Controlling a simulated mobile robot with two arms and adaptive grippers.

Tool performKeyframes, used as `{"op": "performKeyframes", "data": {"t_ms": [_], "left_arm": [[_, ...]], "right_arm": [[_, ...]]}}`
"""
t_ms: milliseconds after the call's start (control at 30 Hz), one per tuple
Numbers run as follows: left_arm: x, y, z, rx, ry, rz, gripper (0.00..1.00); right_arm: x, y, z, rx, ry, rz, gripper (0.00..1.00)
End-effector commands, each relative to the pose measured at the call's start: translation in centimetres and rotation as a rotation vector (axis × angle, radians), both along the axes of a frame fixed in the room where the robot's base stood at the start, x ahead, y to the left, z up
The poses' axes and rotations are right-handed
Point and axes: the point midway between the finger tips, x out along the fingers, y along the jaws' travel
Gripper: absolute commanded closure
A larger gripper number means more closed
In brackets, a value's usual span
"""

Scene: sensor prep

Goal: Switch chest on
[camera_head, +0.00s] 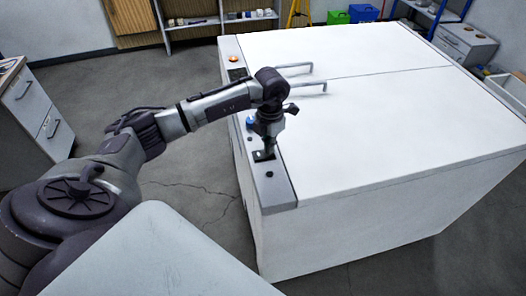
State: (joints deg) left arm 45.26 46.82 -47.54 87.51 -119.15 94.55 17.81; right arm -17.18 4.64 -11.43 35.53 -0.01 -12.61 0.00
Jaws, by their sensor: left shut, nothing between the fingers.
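The chest (390,120) is a large white box with a flat two-part top and two grey bar handles (310,88). A grey control strip (274,190) runs along its left edge. The strip carries an orange button (233,58) at the far end, a blue knob (250,121) in the middle and a dark switch (262,156) toward the near end. My left gripper (267,150) is shut and points down at the dark switch, at or just above it. Contact cannot be told. The fingertips partly hide the switch. My right gripper is not in view.
Grey drawer cabinets stand at the left (35,110) and back right (465,42). A shelf (220,20) stands at the back wall with green (338,17) and blue (363,13) bins nearby. The floor left of the chest is clear.

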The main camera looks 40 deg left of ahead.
Motion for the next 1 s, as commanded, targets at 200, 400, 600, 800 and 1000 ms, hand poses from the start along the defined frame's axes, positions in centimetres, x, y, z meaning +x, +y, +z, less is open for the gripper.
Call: {"op": "performKeyframes", "data": {"t_ms": [200, 400, 600, 800, 1000], "left_arm": [[0.0, 0.0, -0.3, 0.001, 0.001, 0.0, 1.0], [0.0, 0.0, 0.4, 0.001, 0.001, 0.0, 1.0], [0.0, 0.0, 2.0, 0.001, 0.0, 0.0, 1.0], [0.0, 0.0, 3.6, 0.0, 0.0, 0.001, 1.0], [0.0, 0.0, 5.2, 0.001, 0.0, 0.0, 1.0]], "right_arm": [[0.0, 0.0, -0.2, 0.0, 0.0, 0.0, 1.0], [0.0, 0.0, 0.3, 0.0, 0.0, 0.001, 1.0], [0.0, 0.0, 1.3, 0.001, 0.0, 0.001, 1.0], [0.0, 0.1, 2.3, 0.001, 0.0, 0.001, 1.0], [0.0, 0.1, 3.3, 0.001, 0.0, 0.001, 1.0]]}}
